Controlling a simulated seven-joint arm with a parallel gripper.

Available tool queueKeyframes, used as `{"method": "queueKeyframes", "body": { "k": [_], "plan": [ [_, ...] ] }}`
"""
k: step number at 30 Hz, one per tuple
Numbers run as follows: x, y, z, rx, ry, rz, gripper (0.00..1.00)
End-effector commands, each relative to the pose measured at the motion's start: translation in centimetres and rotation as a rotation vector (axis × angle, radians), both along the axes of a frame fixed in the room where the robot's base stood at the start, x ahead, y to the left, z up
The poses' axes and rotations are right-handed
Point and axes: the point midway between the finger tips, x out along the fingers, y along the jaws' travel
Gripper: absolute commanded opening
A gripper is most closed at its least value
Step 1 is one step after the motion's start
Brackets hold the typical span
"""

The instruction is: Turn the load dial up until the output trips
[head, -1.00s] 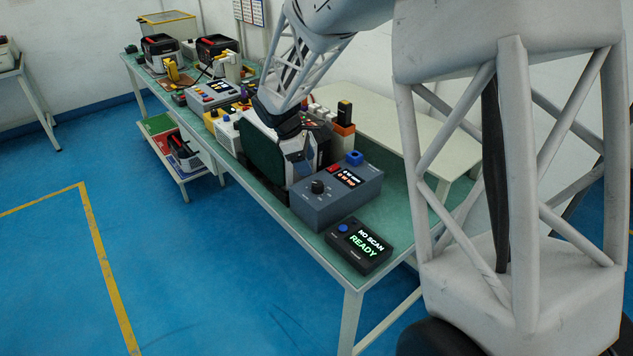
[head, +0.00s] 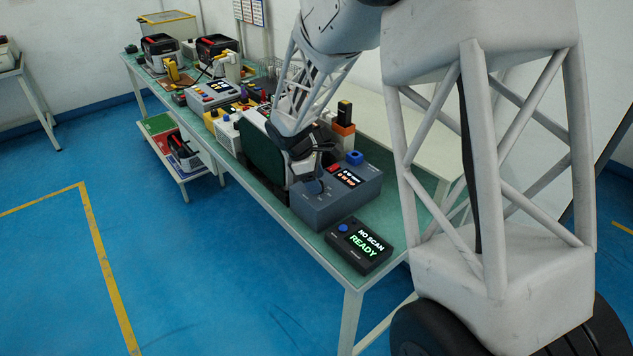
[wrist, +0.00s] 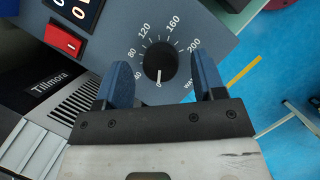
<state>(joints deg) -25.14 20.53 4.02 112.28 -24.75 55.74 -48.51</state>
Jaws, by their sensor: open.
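The load box (head: 335,195) is a blue-grey case near the front end of the green bench, with a lit display (head: 348,178) on its sloped panel. Its black load dial (wrist: 160,62) shows in the wrist view, with a scale from 0 to 200 around it and the white pointer near 0. My gripper (wrist: 165,85) is open, with one blue finger on each side of the dial and gaps between fingers and dial. In the head view my gripper (head: 312,172) is over the left part of the panel and hides most of the dial.
A red switch (wrist: 65,41) is left of the dial in the wrist view. A blue knob (head: 354,158) stands on the box's far side. A black scanner display (head: 358,246) reading "NO SCAN READY" sits in front. A dark-green-fronted unit (head: 262,145) stands close behind.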

Motion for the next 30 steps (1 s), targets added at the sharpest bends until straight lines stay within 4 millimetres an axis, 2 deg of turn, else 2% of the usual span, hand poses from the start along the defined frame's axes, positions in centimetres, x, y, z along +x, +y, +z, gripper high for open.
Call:
{"method": "queueKeyframes", "body": {
  "k": [5,14,23,30],
  "plan": [
    [-0.03,-0.33,-0.77,0.0,0.001,0.0,0.63],
    [-0.03,-0.34,-0.84,0.0,0.0,0.001,0.62],
    [-0.03,-0.32,-0.83,0.0,0.0,0.001,0.16],
    [-0.02,-0.31,-0.81,0.0,0.001,-0.011,0.15]
  ]
}}
